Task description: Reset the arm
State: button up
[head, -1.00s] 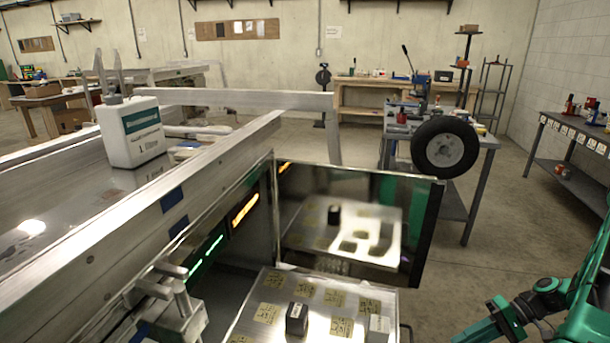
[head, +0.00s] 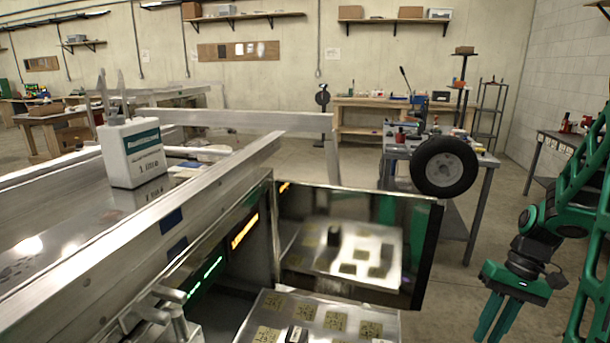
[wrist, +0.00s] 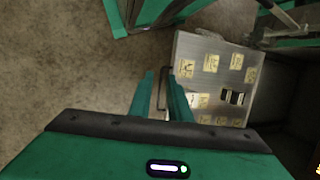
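My gripper (head: 497,335) hangs at the lower right of the head view, pointing down, beside the arm's green links. In the wrist view its two green fingers (wrist: 163,88) stand slightly apart, with floor and a dark handle visible through the gap. They hold nothing. The gripper is above the floor, to the right of a metal drawer (head: 255,332) in the head view. The drawer also shows in the wrist view (wrist: 188,48), bearing yellow labels and a small dark block (wrist: 232,97). Only the block's top shows at the head view's bottom edge.
An aluminium trailer frame (head: 110,245) carries a white bottle (head: 132,152) at left. An open reflective door (head: 428,262) stands beyond the drawer. A grey workbench (head: 470,225) with a black wheel (head: 444,166) stands behind. Floor between door and arm is clear.

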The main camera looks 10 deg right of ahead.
jog(key=s+a+r+m+t+h, duration=0.1)
jog(key=s+a+r, duration=0.4)
jog(key=s+r, duration=0.5)
jog(key=shift+s+m+t+h, duration=0.4)
jog(key=shift+s+m+h, duration=0.2)
jog(key=shift+s+h, duration=0.65)
